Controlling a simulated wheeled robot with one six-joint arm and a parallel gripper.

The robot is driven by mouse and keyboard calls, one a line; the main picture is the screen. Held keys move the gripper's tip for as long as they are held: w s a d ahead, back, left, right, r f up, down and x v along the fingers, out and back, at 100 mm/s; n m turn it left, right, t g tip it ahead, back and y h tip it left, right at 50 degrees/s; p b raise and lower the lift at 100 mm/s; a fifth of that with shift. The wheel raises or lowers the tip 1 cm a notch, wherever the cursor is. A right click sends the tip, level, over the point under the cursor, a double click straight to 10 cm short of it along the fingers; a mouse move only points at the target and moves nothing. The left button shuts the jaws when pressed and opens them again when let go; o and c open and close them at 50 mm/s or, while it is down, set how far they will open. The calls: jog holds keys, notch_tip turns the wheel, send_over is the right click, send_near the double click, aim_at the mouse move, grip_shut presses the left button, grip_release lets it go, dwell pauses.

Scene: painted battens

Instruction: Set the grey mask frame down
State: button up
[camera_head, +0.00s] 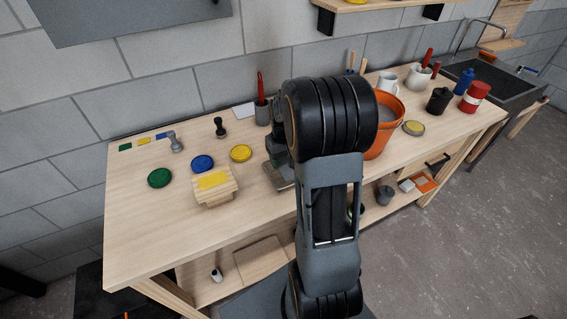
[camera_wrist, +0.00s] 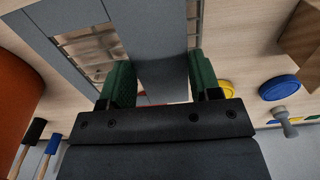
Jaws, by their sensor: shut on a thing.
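The grey mask frame (camera_wrist: 160,60) is a flat grey piece with cut-out openings in the wrist view. Pale wood shows through the openings. My gripper (camera_wrist: 161,82) has green fingers on both sides of the frame's grey bar and is shut on it. In the head view a part of the frame (camera_head: 281,176) shows over the bench beside my arm. My arm hides the rest of it and most of the gripper. I cannot tell whether the frame touches anything below it.
On the workbench (camera_head: 140,235), a slatted wooden block with a yellow patch (camera_head: 214,188) sits left of the frame. Green (camera_head: 160,178), blue (camera_head: 202,163) and yellow (camera_head: 241,153) discs lie near it. An orange bucket (camera_head: 384,125) stands to the right. The bench's front left is clear.

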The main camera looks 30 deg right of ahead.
aim_at(283, 160)
jog(key=shift+w+d+f, duration=0.2)
jog(key=shift+w+f, duration=0.05)
jog(key=shift+f, duration=0.1)
jog(key=f, duration=0.2)
jog(key=shift+w+d+f, duration=0.1)
jog(key=shift+w+f, duration=0.15)
jog(key=shift+f, duration=0.55)
jog(key=shift+f, duration=0.15)
jog(key=o, duration=0.9)
